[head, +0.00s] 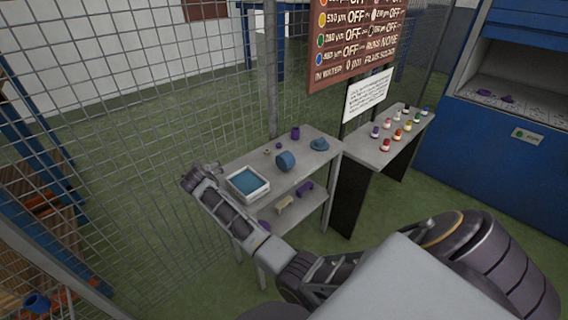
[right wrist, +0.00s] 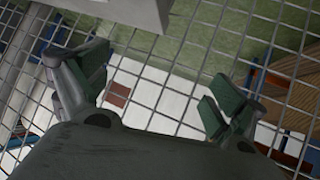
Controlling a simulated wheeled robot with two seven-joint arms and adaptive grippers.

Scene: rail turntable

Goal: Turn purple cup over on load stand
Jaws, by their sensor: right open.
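A small dark purple cup (head: 295,133) stands on the back part of the grey table (head: 268,160) in the head view. Which way its mouth faces is too small to tell. I cannot single out a load stand. The arm that reaches across the head view ends in my right gripper (head: 194,176), left of the table's front-left corner and close to the mesh fence. In the right wrist view my right gripper (right wrist: 157,90) is open and empty, with the fence mesh behind its spread fingers. My left gripper is not in view.
The table holds a white tray with blue inside (head: 248,184), a blue round piece (head: 286,160) and a blue dome-like piece (head: 319,145). Purple and beige pieces lie on its lower shelf. A second table (head: 362,150) carries several coloured-label bottles. The mesh fence (head: 130,130) runs behind.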

